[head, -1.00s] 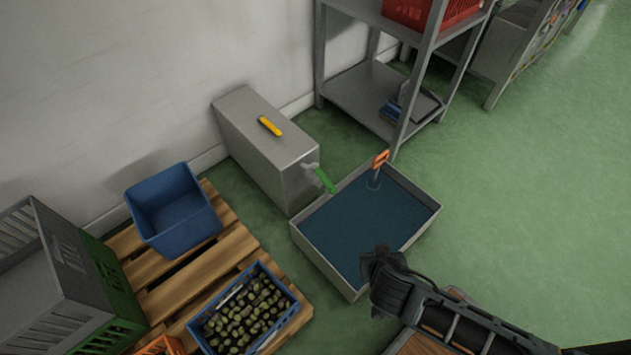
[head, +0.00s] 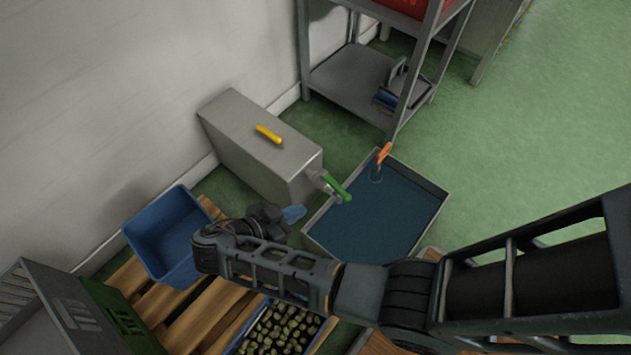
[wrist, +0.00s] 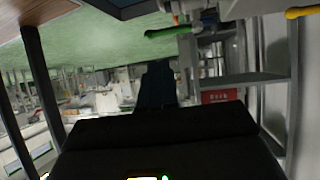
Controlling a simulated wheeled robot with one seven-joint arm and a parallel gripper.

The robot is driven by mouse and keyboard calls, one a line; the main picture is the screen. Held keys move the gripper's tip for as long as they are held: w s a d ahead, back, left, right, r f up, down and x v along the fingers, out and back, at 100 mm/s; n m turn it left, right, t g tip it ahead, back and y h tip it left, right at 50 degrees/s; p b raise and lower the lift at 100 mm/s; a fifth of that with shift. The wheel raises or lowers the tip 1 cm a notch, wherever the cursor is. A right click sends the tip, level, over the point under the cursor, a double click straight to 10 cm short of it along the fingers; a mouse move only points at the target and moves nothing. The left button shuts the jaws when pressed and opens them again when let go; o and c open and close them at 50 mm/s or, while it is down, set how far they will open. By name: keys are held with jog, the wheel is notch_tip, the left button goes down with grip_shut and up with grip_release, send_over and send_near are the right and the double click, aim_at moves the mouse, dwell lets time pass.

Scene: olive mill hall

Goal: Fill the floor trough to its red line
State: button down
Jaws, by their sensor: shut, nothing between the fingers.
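The floor trough (head: 432,222) is a grey metal tray holding dark blue liquid. I cannot make out a red line on it. An orange-topped upright piece (head: 383,153) stands in the liquid near its back corner. A steel box tank (head: 250,150) stands left of the trough; its tap has a green lever (head: 336,186) reaching to the trough's edge. The lever also shows in the wrist view (wrist: 167,31). My gripper (head: 292,213) is shut and empty, just below and left of the tap in the head view, apart from the lever. My arm hides the trough's front edge.
A yellow piece (head: 268,133) lies on the tank top. A blue crate (head: 165,235) and an olive crate (head: 232,345) stand on a wooden pallet (head: 205,300). A grey shelf (head: 345,85) with a red crate (head: 405,5) stands behind. Green floor is clear at right.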

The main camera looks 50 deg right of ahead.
jog(key=b, duration=0.3)
send_near(342, 189)
jog(key=x, duration=0.5)
jog(key=shift+d+f, duration=0.15)
jog(key=shift+f, duration=0.4)
jog(key=shift+s+d+r+n+t+p, duration=0.1)
jog(key=shift+s+d+n+t+p, duration=0.2)
jog(key=shift+d+n+t+p, duration=0.25)
jog(key=shift+s+d+n+t, duration=0.1)
jog(key=shift+d+n+t, duration=0.1)
jog(key=shift+n+t, duration=0.35)
